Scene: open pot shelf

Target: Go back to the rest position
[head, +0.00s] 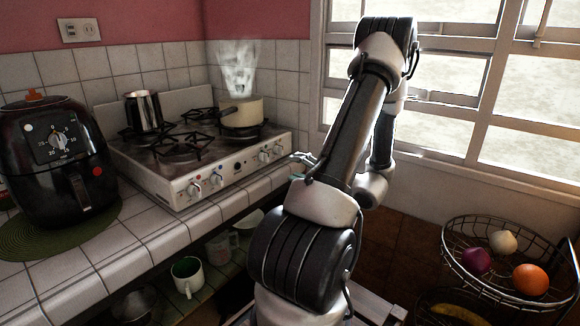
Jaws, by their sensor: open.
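My arm rises through the middle of the view and folds over at the top near the window. My gripper (303,158) shows only in part, at the left edge of the arm, in front of the stove's right end. It is open, and I see nothing held in it. The rest of it is hidden behind the arm link. A cream pot (241,113) with steam above it stands on the stove's back right burner, apart from the gripper. A steel pot (143,111) stands at the stove's left.
The stove (200,170) sits on the tiled counter (150,240). A black air fryer (58,165) stands at left on a green mat (20,240). A mug (187,275) is on the open shelf below. A wire basket (470,275) holds produce at right. A window (450,130) is behind.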

